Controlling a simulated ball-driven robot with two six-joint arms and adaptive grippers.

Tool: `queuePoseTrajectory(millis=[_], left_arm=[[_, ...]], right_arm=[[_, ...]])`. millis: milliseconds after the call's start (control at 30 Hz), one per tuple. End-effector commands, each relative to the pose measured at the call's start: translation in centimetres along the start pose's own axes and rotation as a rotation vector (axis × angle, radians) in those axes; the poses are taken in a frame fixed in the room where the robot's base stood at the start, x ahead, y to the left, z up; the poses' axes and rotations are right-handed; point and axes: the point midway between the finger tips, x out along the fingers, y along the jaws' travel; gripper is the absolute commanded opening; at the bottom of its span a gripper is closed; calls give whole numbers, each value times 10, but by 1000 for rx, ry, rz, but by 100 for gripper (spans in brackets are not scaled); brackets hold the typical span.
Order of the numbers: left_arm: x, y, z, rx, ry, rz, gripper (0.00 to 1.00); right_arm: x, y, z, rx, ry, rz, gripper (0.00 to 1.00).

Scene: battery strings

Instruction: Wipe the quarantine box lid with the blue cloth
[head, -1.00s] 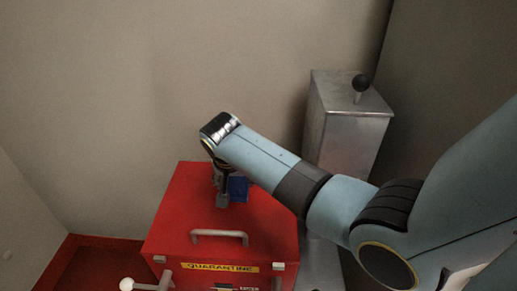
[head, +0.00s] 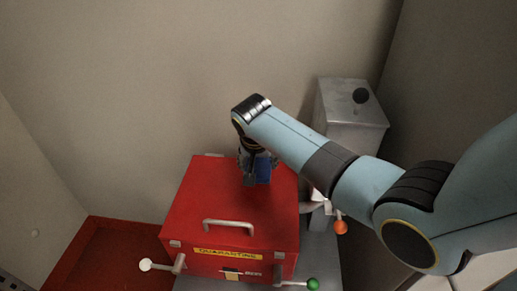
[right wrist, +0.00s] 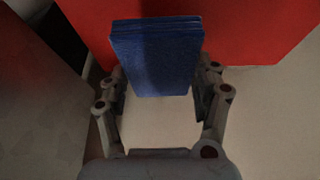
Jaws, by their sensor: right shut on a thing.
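The red quarantine box (head: 190,205) stands with its lid closed, a grey handle (head: 229,224) near the lid's front edge and a yellow quarantine label (head: 228,255) on its front. My right gripper (head: 256,180) points down over the back of the lid. It is shut on the blue cloth (head: 263,169), a folded block at the lid. The blue cloth (right wrist: 157,55) also shows between the fingers of my right gripper (right wrist: 158,95) in the right wrist view, against the red surface. I cannot tell whether the cloth touches the lid. My left gripper is not in view.
Levers with a white knob (head: 145,265), a green knob (head: 313,284) and an orange knob (head: 341,227) stick out around the box. Walls close in behind and at both sides.

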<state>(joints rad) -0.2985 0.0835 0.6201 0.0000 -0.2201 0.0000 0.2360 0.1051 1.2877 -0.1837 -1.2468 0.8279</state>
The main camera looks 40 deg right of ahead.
Motion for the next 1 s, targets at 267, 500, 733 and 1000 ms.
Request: queuePoseTrajectory(millis=[267, 500, 733, 1000], left_arm=[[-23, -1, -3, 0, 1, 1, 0], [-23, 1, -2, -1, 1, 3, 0], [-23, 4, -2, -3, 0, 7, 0], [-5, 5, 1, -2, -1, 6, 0]], right_arm=[[-20, 0, -16, -6, 1, -4, 35], [-20, 0, -16, -7, 0, -4, 35], [-20, 0, -16, -7, 1, -4, 35], [-22, -9, -4, -88, 2, -41, 35]])
